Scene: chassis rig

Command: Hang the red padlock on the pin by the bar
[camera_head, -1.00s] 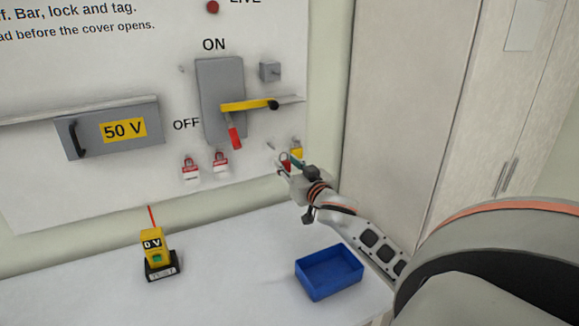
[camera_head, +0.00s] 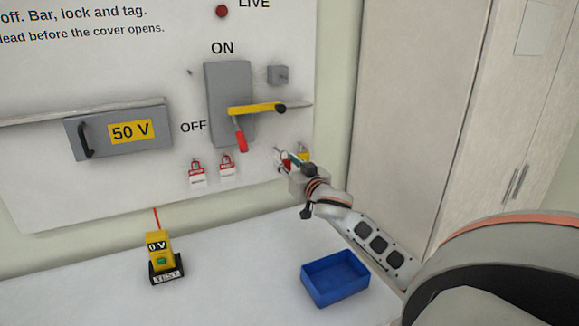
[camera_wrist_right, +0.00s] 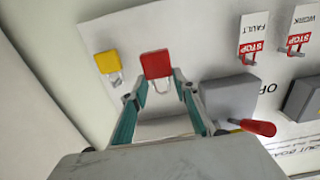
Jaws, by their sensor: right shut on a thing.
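The red padlock (camera_wrist_right: 155,65) is between the fingertips of my right gripper (camera_wrist_right: 157,88), which is shut on it. In the head view the padlock (camera_head: 285,161) is small and partly covered by the right gripper (camera_head: 287,163), close to the panel, below and right of the lever. The yellow bar (camera_head: 252,109) lies across the grey switch box, with a black knob at its right end. A thin grey rod (camera_head: 300,104) sticks out beyond the knob; I cannot tell whether it is the pin. My left gripper is not in view.
A yellow padlock (camera_wrist_right: 107,63) hangs beside the red one. The red lever handle (camera_head: 240,141) points down below the bar. Two red-and-white tags (camera_head: 227,165) hang to the left. A blue tray (camera_head: 335,277) and a yellow tester (camera_head: 160,250) stand on the table.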

